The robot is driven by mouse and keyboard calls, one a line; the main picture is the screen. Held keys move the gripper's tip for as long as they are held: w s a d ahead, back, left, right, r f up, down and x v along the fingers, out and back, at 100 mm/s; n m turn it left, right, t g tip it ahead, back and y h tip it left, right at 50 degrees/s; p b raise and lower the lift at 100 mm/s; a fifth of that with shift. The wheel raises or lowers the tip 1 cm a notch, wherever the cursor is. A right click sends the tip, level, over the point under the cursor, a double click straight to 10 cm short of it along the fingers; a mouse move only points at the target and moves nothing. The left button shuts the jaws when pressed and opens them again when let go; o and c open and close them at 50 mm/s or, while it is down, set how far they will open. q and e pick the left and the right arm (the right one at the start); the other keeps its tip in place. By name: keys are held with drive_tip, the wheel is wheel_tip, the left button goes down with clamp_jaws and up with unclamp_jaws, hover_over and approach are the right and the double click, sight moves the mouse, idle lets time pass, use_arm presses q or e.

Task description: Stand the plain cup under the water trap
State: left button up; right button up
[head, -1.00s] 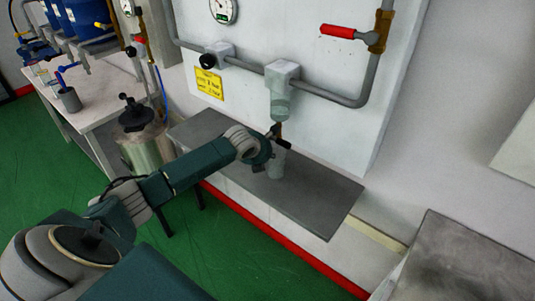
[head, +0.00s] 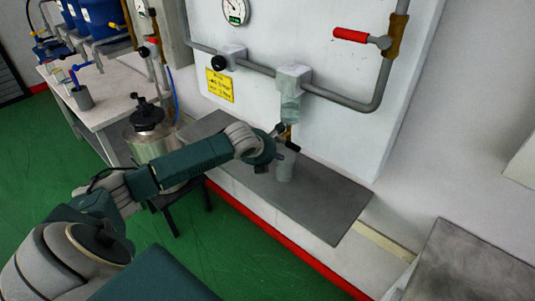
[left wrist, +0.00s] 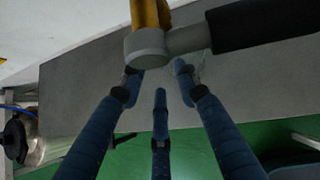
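The water trap (head: 290,108) is a clear bowl under a grey block on the wall pipe. Its brass drain with a black-handled valve (head: 290,142) hangs below and shows large in the left wrist view (left wrist: 150,46). A pale, plain cup (head: 286,171) stands upright on the grey shelf, roughly below the drain. My left gripper (head: 279,146) is beside the valve, at the cup's upper left. In the left wrist view its three blue fingers (left wrist: 160,92) are spread with nothing clearly between them. A faint clear edge shows by the right fingertip. My right gripper is not in view.
The grey shelf (head: 330,205) is bare right of the cup. A yellow sign (head: 219,86) and a red-handled valve (head: 350,35) are on the wall panel. A metal pot (head: 150,137) stands left; a metal surface (head: 470,265) lies at lower right.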

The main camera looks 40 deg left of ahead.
use_arm(q)
drive_tip(key=v, duration=0.6)
drive_tip(key=shift+s+r, duration=0.2)
drive_tip(key=shift+d, duration=0.1)
idle(0.7)
